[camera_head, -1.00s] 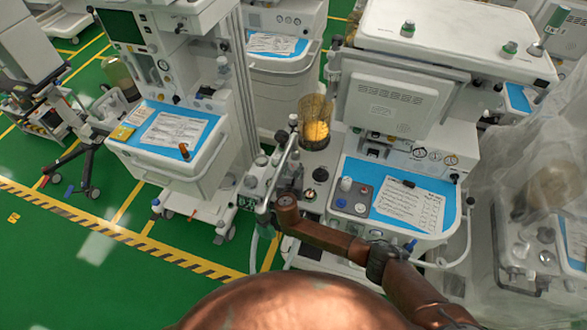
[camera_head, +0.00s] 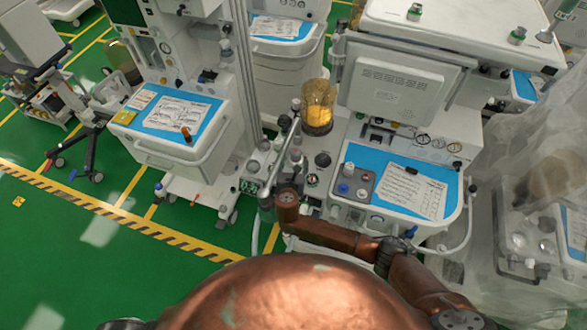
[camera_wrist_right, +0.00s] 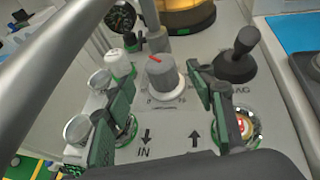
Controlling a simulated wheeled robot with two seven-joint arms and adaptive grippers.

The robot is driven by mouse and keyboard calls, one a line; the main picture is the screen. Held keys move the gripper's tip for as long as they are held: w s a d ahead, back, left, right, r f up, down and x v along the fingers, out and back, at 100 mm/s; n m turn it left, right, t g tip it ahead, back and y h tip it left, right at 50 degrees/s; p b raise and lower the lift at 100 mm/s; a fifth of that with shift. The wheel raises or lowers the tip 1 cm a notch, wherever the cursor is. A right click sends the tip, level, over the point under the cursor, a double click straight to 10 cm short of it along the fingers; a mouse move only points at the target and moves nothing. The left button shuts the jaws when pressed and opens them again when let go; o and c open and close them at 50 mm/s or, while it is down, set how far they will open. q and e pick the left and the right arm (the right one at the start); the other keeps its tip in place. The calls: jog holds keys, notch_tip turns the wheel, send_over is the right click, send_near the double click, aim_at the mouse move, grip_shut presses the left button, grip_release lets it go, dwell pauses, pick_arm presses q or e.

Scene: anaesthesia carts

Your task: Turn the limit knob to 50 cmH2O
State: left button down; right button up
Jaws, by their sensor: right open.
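The limit knob (camera_wrist_right: 163,75) is grey with a red pointer line and stands on the machine's light panel. In the right wrist view the pointer leans to the upper left; the scale marks around its base are too small to read. My right gripper (camera_wrist_right: 162,91) is open, with one dark green finger on each side of the knob and gaps visible between. In the head view my right gripper (camera_head: 289,172) is small and partly hidden at the left edge of the machine (camera_head: 397,88). My left gripper is not in view.
A black-knobbed lever (camera_wrist_right: 238,60) stands close to the right finger. Silver-topped knobs (camera_wrist_right: 77,128) and a gauge (camera_wrist_right: 122,17) are at the left. A yellow-filled canister (camera_head: 318,110) stands behind the panel. Another cart (camera_head: 190,150) is at the left.

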jog(key=v, duration=0.6)
jog(key=shift+s, duration=0.1)
